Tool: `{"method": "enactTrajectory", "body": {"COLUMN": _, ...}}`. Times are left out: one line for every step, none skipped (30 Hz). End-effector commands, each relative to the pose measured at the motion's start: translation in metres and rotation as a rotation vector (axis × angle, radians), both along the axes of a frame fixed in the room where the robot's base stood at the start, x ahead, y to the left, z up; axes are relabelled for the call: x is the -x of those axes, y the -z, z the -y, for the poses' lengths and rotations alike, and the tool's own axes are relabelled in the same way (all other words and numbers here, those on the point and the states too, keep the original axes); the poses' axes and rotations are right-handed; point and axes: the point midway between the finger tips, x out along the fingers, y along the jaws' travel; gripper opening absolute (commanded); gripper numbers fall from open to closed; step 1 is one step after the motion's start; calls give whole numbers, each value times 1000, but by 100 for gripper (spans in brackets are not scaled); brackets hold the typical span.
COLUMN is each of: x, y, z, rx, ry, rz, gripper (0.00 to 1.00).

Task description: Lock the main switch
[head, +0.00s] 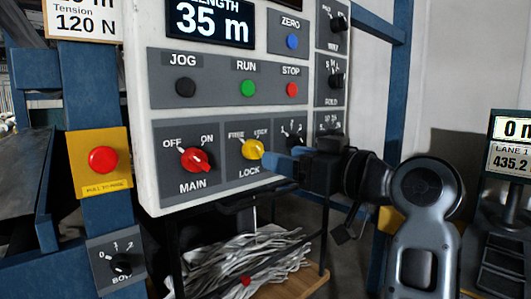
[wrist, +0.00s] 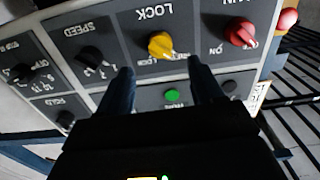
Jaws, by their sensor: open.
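The red MAIN switch (head: 197,159) is on the lower left of the white control panel, between OFF and ON marks. The yellow LOCK knob (head: 253,150) is just right of it, under FREE and LOCK marks; which mark it points at is hard to tell. My gripper (head: 278,162) is in front of the panel, its blue fingers just right of and below the yellow knob. In the upside-down wrist view, my open gripper (wrist: 162,72) has its fingers apart, with the yellow knob (wrist: 162,44) beyond them, between their lines. The red switch (wrist: 240,33) is to the right, outside the fingers.
The black JOG (head: 186,87), green RUN (head: 248,89) and red STOP (head: 292,90) buttons are above. A dark SPEED knob (wrist: 90,57) is close beside the yellow knob. A red emergency button (head: 103,160) is on the blue post at left. Cables lie on a shelf below.

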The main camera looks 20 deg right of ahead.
Motion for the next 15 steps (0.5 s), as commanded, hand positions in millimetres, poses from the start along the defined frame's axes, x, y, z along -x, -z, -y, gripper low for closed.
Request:
{"method": "enactTrajectory", "body": {"x": -4, "y": -1, "z": -2, "rx": -1, "ry": -3, "rz": 0, "gripper": 66}}
{"method": "enactTrajectory", "body": {"x": -7, "y": 0, "z": -3, "rx": -1, "ry": -3, "rz": -1, "gripper": 66}}
{"method": "enactTrajectory", "body": {"x": -11, "y": 0, "z": -5, "rx": -2, "ry": -3, "rz": -2, "gripper": 66}}
{"method": "enactTrajectory", "body": {"x": -16, "y": 0, "z": -6, "rx": -2, "ry": -3, "rz": -2, "gripper": 66}}
{"method": "enactTrajectory", "body": {"x": -20, "y": -1, "z": -8, "rx": -2, "ry": -3, "rz": -1, "gripper": 66}}
{"method": "enactTrajectory", "body": {"x": -26, "y": -1, "z": -10, "rx": -3, "ry": -3, "rz": -2, "gripper": 66}}
{"method": "enactTrajectory", "body": {"x": -31, "y": -1, "z": -11, "rx": -2, "ry": -3, "rz": -2, "gripper": 66}}
{"method": "enactTrajectory", "body": {"x": -35, "y": -1, "z": -13, "rx": -2, "ry": -3, "rz": -2, "gripper": 66}}
{"method": "enactTrajectory", "body": {"x": -41, "y": -1, "z": -14, "rx": -3, "ry": -2, "rz": -1, "gripper": 66}}
{"method": "enactTrajectory", "body": {"x": -45, "y": -1, "z": -16, "rx": -3, "ry": -2, "rz": -2, "gripper": 66}}
{"method": "enactTrajectory", "body": {"x": -49, "y": 0, "z": -17, "rx": -3, "ry": -2, "rz": -2, "gripper": 66}}
{"method": "enactTrajectory", "body": {"x": -54, "y": 0, "z": -18, "rx": -2, "ry": -1, "rz": -2, "gripper": 66}}
{"method": "enactTrajectory", "body": {"x": -58, "y": 0, "z": -19, "rx": -2, "ry": -1, "rz": -1, "gripper": 66}}
{"method": "enactTrajectory", "body": {"x": -61, "y": 0, "z": -20, "rx": -2, "ry": -1, "rz": -1, "gripper": 66}}
{"method": "enactTrajectory", "body": {"x": -64, "y": 0, "z": -21, "rx": -2, "ry": -1, "rz": -1, "gripper": 66}}
